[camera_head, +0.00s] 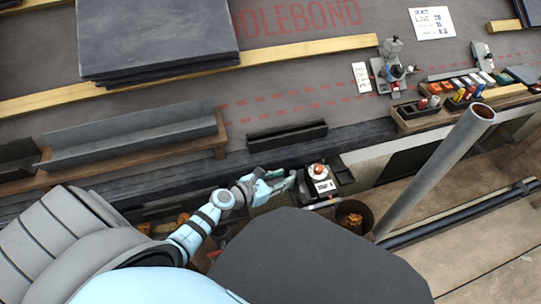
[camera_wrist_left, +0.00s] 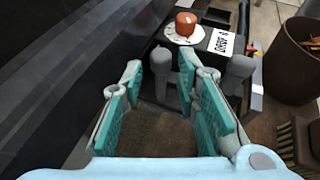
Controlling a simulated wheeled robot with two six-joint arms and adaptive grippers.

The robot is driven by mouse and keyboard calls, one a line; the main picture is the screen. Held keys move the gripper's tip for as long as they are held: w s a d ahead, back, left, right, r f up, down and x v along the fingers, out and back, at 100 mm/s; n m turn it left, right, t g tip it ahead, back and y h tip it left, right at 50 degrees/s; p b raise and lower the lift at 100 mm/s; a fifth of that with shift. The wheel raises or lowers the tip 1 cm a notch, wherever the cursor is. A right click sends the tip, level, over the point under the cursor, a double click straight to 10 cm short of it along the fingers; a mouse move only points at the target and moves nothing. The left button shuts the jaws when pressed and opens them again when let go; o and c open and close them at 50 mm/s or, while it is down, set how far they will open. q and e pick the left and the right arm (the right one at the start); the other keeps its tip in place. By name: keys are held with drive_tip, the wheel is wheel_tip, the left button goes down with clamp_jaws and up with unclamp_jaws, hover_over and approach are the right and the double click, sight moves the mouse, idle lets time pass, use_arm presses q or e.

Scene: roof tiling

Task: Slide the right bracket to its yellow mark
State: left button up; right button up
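My left gripper (camera_head: 283,182) reaches in from the left, beside a black box with an orange knob (camera_head: 317,170) and a white label. In the left wrist view, its two teal-padded fingers (camera_wrist_left: 160,72) are apart. A grey rounded post (camera_wrist_left: 161,64) appears in line with the gap between the fingertips; I cannot tell if it is between them or beyond. A second grey post (camera_wrist_left: 239,70) stands to the right, outside the right finger. My right gripper is not in view.
A grey upright pipe (camera_head: 437,172) rises right of the box. A brown bucket (camera_head: 353,214) stands below the box. Grey troughs (camera_head: 130,138) and a short dark channel (camera_head: 287,136) lie along the roof edge. A slate stack (camera_head: 155,38) is behind.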

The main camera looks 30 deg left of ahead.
use_arm(q)
drive_tip(key=v, duration=0.8)
